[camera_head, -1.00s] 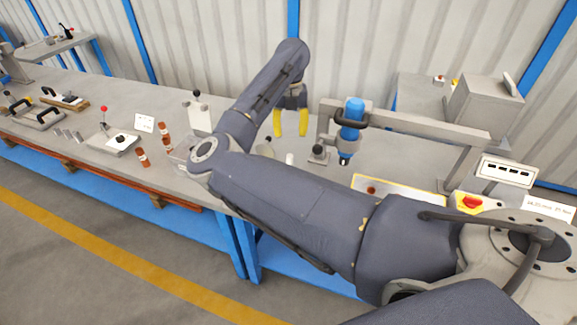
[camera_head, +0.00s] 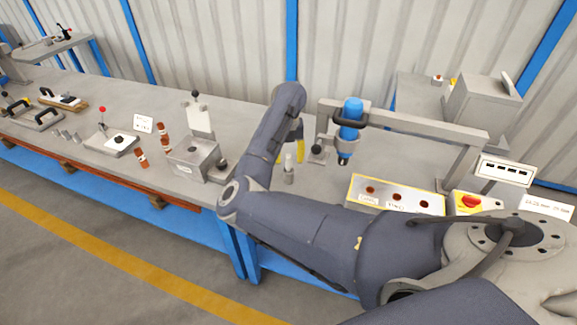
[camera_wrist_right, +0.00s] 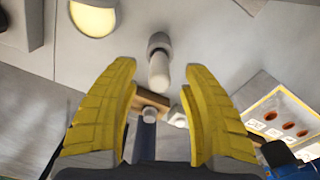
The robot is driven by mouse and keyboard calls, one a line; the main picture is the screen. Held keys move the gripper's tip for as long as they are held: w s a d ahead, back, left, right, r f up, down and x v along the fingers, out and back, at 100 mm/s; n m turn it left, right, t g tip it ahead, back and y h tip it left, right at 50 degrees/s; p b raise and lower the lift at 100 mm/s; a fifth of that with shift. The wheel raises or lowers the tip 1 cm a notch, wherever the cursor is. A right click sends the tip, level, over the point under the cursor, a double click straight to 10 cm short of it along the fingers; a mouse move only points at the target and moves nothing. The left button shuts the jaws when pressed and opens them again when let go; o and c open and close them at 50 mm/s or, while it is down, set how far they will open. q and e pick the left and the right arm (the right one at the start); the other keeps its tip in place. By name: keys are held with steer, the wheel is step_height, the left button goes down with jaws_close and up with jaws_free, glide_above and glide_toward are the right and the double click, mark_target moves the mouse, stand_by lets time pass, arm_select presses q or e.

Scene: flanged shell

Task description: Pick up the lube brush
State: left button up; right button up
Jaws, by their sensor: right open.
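A small upright grey cylinder with a white rounded top (camera_head: 288,168), probably the lube brush in its holder, stands on the bench left of the blue tool. In the right wrist view this piece (camera_wrist_right: 159,68) shows just beyond and between the fingertips. My right gripper (camera_head: 290,157) is above the bench with its yellow fingers partly hidden by my forearm. In the right wrist view the gripper (camera_wrist_right: 158,70) is open and the white-topped piece appears apart from both fingers. My left gripper is out of view.
A blue tool (camera_head: 350,125) hangs on a grey arm to the right. A round yellowish dish (camera_wrist_right: 93,18) shows in the wrist view.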

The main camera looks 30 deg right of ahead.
mark_target(289, 168)
steer(key=shift+f, duration=1.45)
steer(key=shift+o, duration=0.3)
jaws_close()
